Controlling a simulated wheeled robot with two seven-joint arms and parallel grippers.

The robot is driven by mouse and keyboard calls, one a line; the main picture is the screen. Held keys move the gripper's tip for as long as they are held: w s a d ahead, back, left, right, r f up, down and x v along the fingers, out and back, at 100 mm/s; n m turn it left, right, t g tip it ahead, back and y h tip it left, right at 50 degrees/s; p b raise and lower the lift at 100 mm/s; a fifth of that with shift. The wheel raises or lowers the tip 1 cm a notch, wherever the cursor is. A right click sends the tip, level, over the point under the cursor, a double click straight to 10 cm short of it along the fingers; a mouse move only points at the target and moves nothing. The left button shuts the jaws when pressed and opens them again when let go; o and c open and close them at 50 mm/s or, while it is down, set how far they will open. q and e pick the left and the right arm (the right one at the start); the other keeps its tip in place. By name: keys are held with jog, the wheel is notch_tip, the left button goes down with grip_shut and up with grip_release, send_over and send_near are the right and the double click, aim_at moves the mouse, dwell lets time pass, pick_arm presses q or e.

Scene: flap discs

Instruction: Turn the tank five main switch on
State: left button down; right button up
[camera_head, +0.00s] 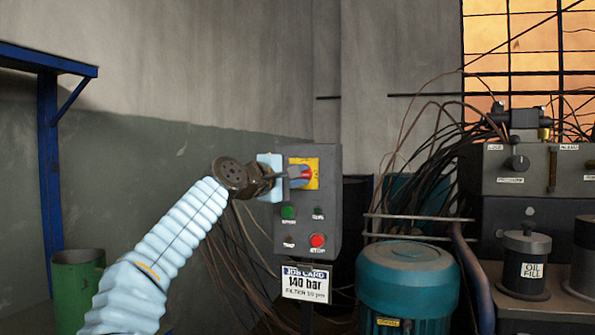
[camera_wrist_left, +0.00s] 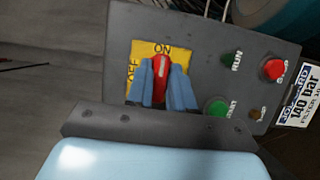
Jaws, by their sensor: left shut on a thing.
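The main switch is a red handle (camera_wrist_left: 161,76) on a yellow plate (camera_wrist_left: 148,54) marked ON and OFF; the plate also shows in the head view (camera_head: 313,163). It sits at the top of a grey control box (camera_head: 326,225). In the left wrist view the white-marked handle points up toward the ON label (camera_wrist_left: 163,49), with OFF at the left. My left gripper (camera_head: 294,173) is shut on the handle, with one blue-grey finger (camera_wrist_left: 164,92) on each side of it. The fingers hide the handle's lower part. My right gripper is not in view.
Below the switch are a green button (camera_head: 288,212) and a red button (camera_head: 317,240). A "140 bar" sign (camera_head: 306,282) hangs under the box. A teal motor (camera_head: 407,285) stands at the right, and loose cables (camera_head: 235,250) hang behind the box.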

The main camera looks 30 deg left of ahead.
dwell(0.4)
pick_arm(q)
jog(key=c, duration=1.1)
grip_release()
jog(key=s+b, duration=0.1)
jog(key=s, duration=0.3)
jog(key=s+a+b, duration=0.1)
jog(key=s+b, duration=0.1)
jog(key=s, duration=0.3)
jog(key=s+a+b, duration=0.1)
jog(key=s, duration=0.3)
jog(key=shift+s, duration=0.3)
